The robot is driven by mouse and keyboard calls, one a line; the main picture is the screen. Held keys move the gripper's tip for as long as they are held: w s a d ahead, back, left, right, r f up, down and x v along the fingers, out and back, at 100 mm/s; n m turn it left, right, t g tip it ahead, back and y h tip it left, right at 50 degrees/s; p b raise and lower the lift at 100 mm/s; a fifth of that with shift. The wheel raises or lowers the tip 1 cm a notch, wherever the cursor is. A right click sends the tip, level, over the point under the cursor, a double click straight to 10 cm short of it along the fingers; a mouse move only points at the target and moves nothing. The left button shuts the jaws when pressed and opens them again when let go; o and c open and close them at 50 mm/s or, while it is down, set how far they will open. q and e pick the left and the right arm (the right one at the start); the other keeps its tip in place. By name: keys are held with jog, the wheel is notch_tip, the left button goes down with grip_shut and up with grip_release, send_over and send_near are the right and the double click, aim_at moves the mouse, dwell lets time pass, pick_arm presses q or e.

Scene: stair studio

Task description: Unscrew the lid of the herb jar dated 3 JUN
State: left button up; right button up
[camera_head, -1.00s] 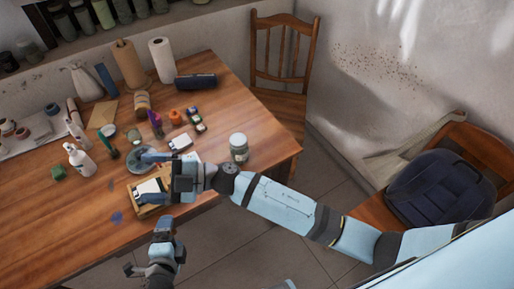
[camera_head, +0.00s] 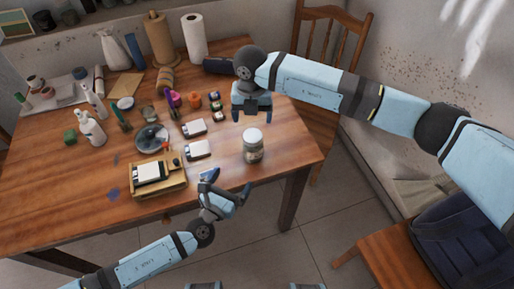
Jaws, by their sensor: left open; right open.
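A glass jar (camera_head: 253,152) with a pale lid stands upright near the right front corner of the table. Its contents look dark, and its label is too small to read, so I cannot tell its date. The lid appears to be on. My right gripper (camera_head: 252,118) is open, pointing down, behind and above the jar, and appears apart from it. My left gripper (camera_head: 226,184) is open and empty at the front table edge, to the lower left of the jar. Its fingers do not touch the jar.
Left of the jar are white cards (camera_head: 198,150), a wooden tray (camera_head: 172,188) and a grey round dish (camera_head: 152,138). Small orange and dark items (camera_head: 194,100) stand behind. A paper roll (camera_head: 195,38) is at the back. A chair (camera_head: 330,40) stands behind the table's right side.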

aim_at(252, 135)
pick_arm(q)
jog(key=x, duration=1.2)
jog(key=shift+w+d, duration=0.15)
jog(key=shift+w, duration=0.2)
jog(key=c, duration=1.7)
jog(key=shift+c, duration=0.5)
pick_arm(e)
jog(key=m, duration=0.4)
jog(key=shift+a+m, duration=0.1)
jog(key=shift+m, duration=0.2)
jog(key=m, duration=0.4)
jog(key=shift+f, duration=4.05)
